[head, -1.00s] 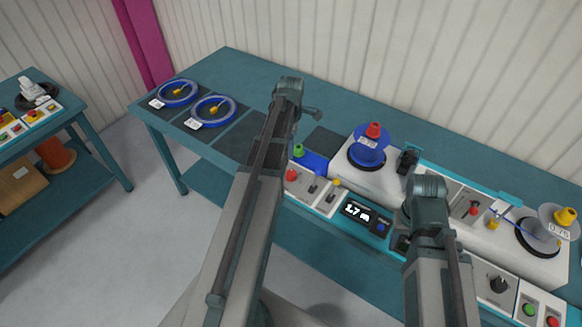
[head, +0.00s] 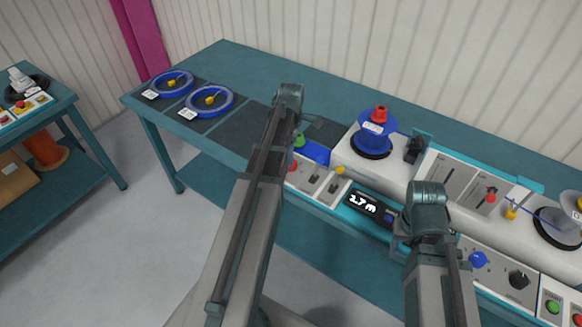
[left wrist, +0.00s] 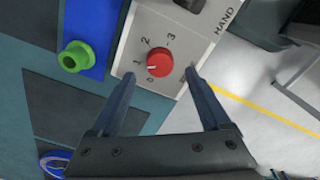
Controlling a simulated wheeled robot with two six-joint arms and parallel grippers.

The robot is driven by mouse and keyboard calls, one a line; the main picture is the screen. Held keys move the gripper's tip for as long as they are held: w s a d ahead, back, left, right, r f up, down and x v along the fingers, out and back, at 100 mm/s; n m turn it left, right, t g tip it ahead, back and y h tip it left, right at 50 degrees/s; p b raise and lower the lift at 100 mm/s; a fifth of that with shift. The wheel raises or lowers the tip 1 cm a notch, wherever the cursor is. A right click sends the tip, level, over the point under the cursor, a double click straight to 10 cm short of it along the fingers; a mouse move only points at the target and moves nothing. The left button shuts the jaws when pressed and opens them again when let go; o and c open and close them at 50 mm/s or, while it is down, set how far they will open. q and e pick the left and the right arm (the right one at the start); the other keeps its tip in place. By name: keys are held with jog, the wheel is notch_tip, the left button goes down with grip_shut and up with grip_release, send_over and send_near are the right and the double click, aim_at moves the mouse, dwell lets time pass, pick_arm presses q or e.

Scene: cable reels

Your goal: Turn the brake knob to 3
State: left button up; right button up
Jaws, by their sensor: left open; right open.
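The red brake knob (left wrist: 159,62) is on a pale panel with the marks 0 to 3 around it. Its white pointer line points left, close to the 1. It also shows in the head view (head: 292,166), beside my left arm. My left gripper (left wrist: 160,76) is open, with its fingers on either side of the knob's near side. I cannot tell whether they touch it. In the head view its wrist (head: 289,97) hides the jaws. My right gripper (head: 428,212) is over the console right of the display, its jaws mostly hidden.
A green knob on a blue block (left wrist: 76,56) is left of the brake panel. The display (head: 369,203) reads 2.7 m. A blue reel (head: 375,135) stands behind it. Blue coils (head: 210,101) lie on dark mats at the left. A blue knob (head: 478,260) is right of my right arm.

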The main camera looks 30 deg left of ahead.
pick_arm(q)
notch_tip(320, 180, down, 4)
jog(key=b, duration=0.3)
jog(key=shift+f, duration=0.15)
jog(key=shift+c, duration=0.2)
grip_shut()
